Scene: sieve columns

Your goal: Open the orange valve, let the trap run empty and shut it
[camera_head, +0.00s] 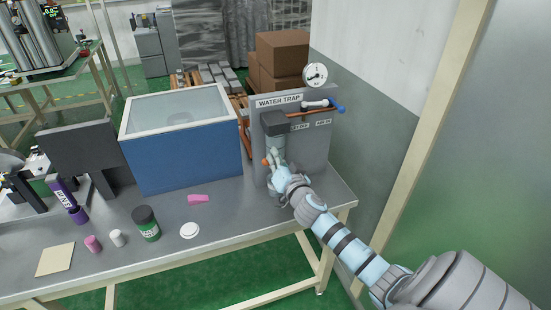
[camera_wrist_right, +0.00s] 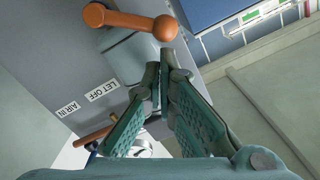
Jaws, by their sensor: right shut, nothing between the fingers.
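The water trap (camera_head: 276,146) hangs on a grey panel (camera_head: 318,150) under a WATER TRAP sign, with a dark cap and a paler bowl. The orange valve handle shows beside the gripper at the bowl's lower end (camera_head: 266,162). In the right wrist view this orange handle (camera_wrist_right: 130,20) lies across the top, beyond the fingertips. My right gripper (camera_head: 275,170) is at the bowl's lower end; in the wrist view its fingers (camera_wrist_right: 164,58) are shut and empty, apart from the handle. The water level cannot be told. My left gripper is out of view.
Another orange lever (camera_head: 305,113), white and blue handles and a gauge (camera_head: 315,75) are higher on the panel. A blue box (camera_head: 185,158) stands left of it.

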